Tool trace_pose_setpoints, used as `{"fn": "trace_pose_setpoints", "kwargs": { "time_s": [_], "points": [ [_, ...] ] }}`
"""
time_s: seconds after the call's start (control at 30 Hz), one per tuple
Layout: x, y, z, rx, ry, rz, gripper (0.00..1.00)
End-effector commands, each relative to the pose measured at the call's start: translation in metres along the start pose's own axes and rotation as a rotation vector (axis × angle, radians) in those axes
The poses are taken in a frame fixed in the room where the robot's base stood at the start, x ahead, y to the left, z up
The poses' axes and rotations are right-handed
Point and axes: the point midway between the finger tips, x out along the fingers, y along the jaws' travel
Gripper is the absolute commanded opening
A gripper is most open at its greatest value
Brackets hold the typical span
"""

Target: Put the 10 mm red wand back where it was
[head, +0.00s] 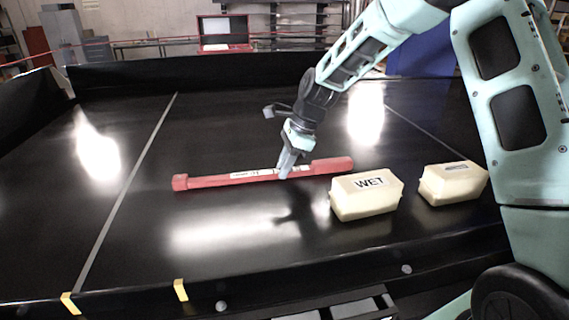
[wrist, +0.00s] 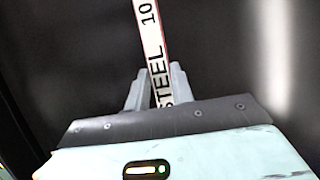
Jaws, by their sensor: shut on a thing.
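The red wand (head: 215,180) lies crosswise over the middle of the black belt in the head view, with a white label and a thicker end at the right. My gripper (head: 286,170) is shut on its middle from above. In the wrist view the wand (wrist: 150,42) runs up between the fingers of my gripper (wrist: 156,92), its label reading "10" and "STEEL". The fingers cover part of the label. I cannot tell surely whether the wand touches the belt or hangs just above it.
A cream block marked "WET" (head: 365,200) stands close to the wand's right end. A second cream block (head: 452,184) stands farther right. Yellow tape marks (head: 70,303) (head: 180,290) sit on the near rail. The belt (head: 140,235) is clear at left.

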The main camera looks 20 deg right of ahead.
Motion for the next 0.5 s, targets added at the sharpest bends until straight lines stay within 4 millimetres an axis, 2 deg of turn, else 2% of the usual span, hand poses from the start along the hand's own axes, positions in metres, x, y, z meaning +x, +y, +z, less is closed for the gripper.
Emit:
{"fn": "trace_pose_setpoints", "kwargs": {
  "time_s": [0.13, 0.17, 0.2, 0.23, 0.5],
  "points": [
    [0.0028, -0.0001, -0.001, 0.0, 0.0, 0.0, 0.0],
    [0.0022, -0.0001, -0.0009, 0.0, 0.0, 0.0, 0.32],
    [0.002, -0.0001, -0.0009, 0.0, 0.0, 0.0, 0.43],
    [0.002, -0.0001, -0.0009, 0.0, 0.0, 0.0, 0.45],
    [0.0009, -0.0001, -0.0004, 0.0, 0.0, 0.0, 0.45]
  ]
}}
